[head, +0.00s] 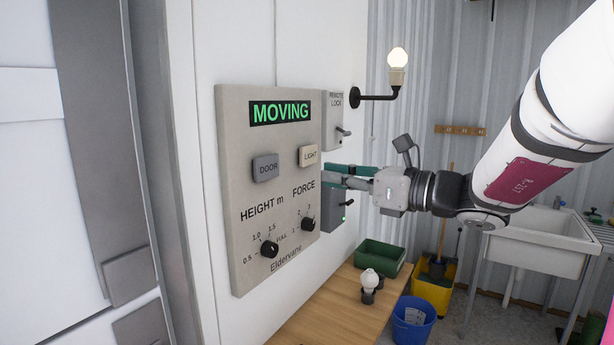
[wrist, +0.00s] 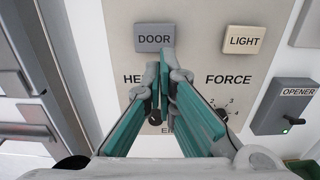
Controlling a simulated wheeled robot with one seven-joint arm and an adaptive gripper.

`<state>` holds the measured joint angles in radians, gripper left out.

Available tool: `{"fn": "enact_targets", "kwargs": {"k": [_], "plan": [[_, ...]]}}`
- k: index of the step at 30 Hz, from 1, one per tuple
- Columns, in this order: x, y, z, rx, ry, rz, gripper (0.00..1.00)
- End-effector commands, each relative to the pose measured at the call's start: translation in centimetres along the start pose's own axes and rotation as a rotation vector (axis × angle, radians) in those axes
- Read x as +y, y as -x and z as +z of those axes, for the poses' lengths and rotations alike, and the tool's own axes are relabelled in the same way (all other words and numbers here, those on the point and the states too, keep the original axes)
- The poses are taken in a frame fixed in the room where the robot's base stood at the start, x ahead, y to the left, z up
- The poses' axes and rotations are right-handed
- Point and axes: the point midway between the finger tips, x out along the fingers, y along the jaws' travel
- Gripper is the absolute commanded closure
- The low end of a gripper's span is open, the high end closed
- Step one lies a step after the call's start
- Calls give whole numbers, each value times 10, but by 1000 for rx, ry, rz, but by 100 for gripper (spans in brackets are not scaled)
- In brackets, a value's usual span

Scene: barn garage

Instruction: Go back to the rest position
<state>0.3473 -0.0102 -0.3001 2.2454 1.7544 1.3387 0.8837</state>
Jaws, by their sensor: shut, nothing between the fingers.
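My gripper (head: 340,174) is shut and empty, to the right of the beige wall control panel (head: 242,190) in the head view. In the wrist view my gripper (wrist: 166,72) has its teal fingers together, tips just below the grey DOOR button (wrist: 154,38). I cannot tell whether they touch the panel. The panel's display (head: 280,111) reads MOVING in green. The DOOR button (head: 265,167) and the LIGHT button (head: 308,155) sit above the HEIGHT knob (head: 269,249) and the FORCE knob (head: 307,224). My fingers partly hide the lower panel in the wrist view.
A grey OPENER box (wrist: 284,106) with a green light is right of the panel. A REMOTE LOCK box (head: 335,120) and a lit bulb (head: 397,60) are above. Below is a wooden bench (head: 316,306) with a green tray (head: 380,259). A sink (head: 540,240) stands at right.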

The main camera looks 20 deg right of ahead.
Motion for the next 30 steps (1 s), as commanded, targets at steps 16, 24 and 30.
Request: {"fn": "enact_targets", "kwargs": {"k": [16, 24, 30], "plan": [[0, 5, 0, 0, 0, 0, 100], [52, -2, -12, 107, 162, 132, 100], [139, 10, -48, 298, 533, 397, 100]]}}
